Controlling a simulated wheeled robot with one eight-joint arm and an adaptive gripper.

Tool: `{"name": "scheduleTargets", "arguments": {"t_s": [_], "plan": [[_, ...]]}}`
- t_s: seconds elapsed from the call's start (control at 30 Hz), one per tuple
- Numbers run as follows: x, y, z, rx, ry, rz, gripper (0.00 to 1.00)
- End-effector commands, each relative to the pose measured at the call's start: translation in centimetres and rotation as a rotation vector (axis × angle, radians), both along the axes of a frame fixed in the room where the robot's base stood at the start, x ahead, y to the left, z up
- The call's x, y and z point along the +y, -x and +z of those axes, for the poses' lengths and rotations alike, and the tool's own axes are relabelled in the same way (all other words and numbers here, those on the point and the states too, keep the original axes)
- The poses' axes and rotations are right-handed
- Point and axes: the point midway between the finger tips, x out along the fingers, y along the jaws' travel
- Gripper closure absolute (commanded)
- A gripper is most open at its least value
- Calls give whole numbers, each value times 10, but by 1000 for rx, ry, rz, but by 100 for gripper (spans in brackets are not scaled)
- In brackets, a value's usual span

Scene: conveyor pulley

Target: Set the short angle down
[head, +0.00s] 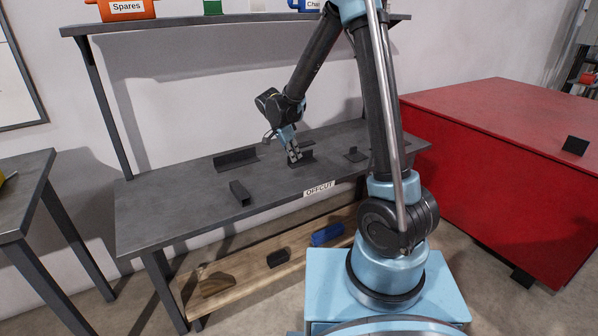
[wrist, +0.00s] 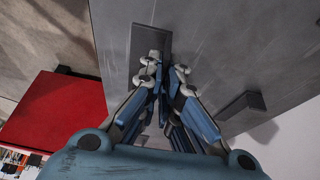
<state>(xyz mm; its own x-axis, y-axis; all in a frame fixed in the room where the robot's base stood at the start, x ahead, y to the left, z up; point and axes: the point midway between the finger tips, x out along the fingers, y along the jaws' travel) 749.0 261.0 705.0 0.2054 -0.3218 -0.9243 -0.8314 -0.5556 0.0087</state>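My gripper (head: 295,156) points down over the grey bench, its fingers close together. In the wrist view, my gripper (wrist: 165,68) is closed on the upright flange of a dark angle, which I take as the short angle (wrist: 147,40). In the head view the short angle (head: 306,158) is partly behind the fingers. It looks level and at or very near the bench top; I cannot tell whether it touches. The fingers hide part of it in both views.
The bench (head: 165,205) carries a longer dark angle (head: 235,158), a dark piece (head: 240,193) at front and a small bracket (head: 355,154) to the right. An OFFCUT label (head: 319,189) marks its front edge. A red cabinet (head: 500,150) stands right. Bare bench lies left.

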Motion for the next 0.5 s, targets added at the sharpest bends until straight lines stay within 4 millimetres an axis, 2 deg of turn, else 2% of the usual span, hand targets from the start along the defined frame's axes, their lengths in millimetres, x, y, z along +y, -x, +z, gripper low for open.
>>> {"name": "scheduleTargets", "arguments": {"t_s": [0.1,0.37,0.5], "plan": [[0,0,-14,0,0,0,100],[0,0,-26,0,0,1,100],[0,0,-41,0,0,1,100]]}}
